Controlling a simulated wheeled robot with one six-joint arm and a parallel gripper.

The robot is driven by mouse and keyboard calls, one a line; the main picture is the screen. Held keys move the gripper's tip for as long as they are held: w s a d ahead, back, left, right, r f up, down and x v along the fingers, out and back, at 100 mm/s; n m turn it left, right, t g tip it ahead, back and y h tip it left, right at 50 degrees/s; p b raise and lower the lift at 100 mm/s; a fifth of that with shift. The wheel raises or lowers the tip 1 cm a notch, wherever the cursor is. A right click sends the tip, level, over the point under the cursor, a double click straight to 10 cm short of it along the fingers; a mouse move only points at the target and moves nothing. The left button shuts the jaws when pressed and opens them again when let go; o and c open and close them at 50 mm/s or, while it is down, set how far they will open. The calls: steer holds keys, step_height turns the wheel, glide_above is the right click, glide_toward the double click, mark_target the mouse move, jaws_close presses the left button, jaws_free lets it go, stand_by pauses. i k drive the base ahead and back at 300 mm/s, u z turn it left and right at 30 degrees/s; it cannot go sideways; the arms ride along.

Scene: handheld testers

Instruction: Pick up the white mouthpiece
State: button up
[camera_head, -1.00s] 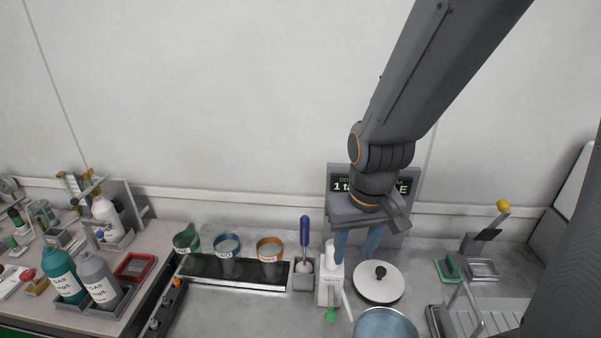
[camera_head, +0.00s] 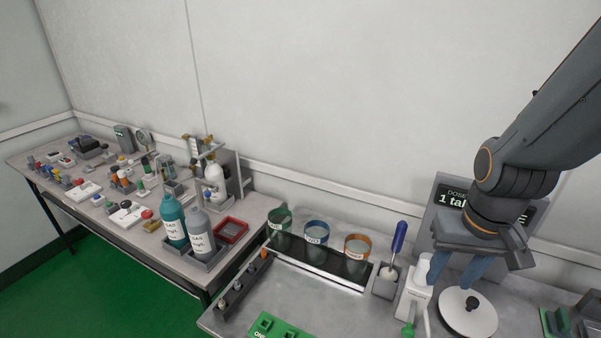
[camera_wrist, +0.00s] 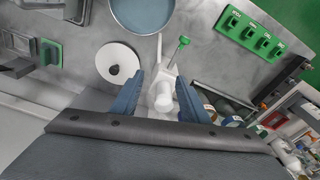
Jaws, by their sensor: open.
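I cannot make out which item is the white mouthpiece. Several small white pieces lie among the handheld devices on the left table (camera_head: 150,247), too small to tell apart. My gripper (camera_head: 452,272) is open over the right bench, far from that table. In the wrist view my gripper's blue fingers (camera_wrist: 162,92) are spread, with a white dispenser (camera_wrist: 160,98) showing in the gap between them. Its green part (camera_wrist: 181,42) sticks out. I cannot tell whether the fingers touch the dispenser. It also shows beside the fingers in the head view (camera_head: 414,293).
A white round lid (camera_head: 468,313) with a black knob lies right of the dispenser. Three labelled cups (camera_head: 317,233) stand on a dark strip. A teal bottle (camera_head: 173,222) and a grey bottle (camera_head: 199,232) stand on the left table's right end. Green floor (camera_head: 60,285) is clear in front.

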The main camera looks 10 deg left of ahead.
mark_target(223, 306)
steer(key=k, duration=0.5)
steer(key=u, duration=1.5)
steer(key=i, duration=0.25)
steer(key=u, duration=1.6)
steer(key=i, duration=1.35)
steer(key=z, duration=3.05)
